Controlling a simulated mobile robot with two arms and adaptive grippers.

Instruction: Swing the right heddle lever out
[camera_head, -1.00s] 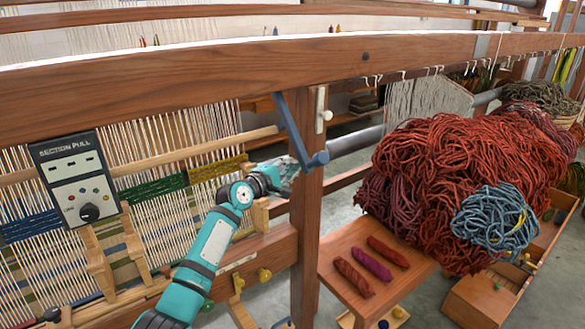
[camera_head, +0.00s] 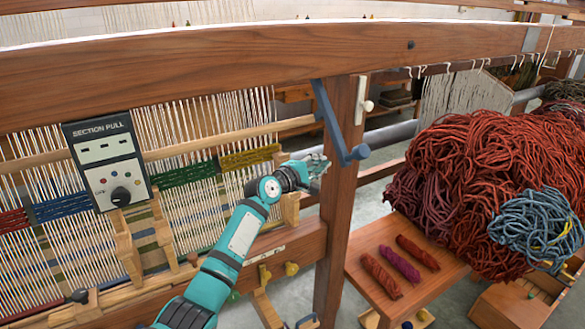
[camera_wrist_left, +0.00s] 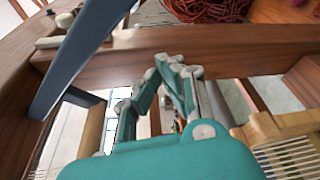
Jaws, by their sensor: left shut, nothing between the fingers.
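The blue-grey heddle lever (camera_head: 331,118) is mounted on the upright wooden post of the loom. In the left wrist view the lever (camera_wrist_left: 82,52) crosses the upper left as a broad dark bar. My left gripper (camera_head: 319,166) is shut and empty, just left of the knob and slightly lower, in front of the post. In the left wrist view its fingertips (camera_wrist_left: 163,62) come together in front of the wooden post, apart from the lever. My right gripper is not in view.
A control box labelled "SECTION PULL" (camera_head: 107,165) stands left of my left arm, before the warp threads. A wooden stool (camera_head: 378,270) with several small skeins stands right of the post. A large red wool heap (camera_head: 470,170) lies behind it. A thick beam (camera_head: 200,85) runs above.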

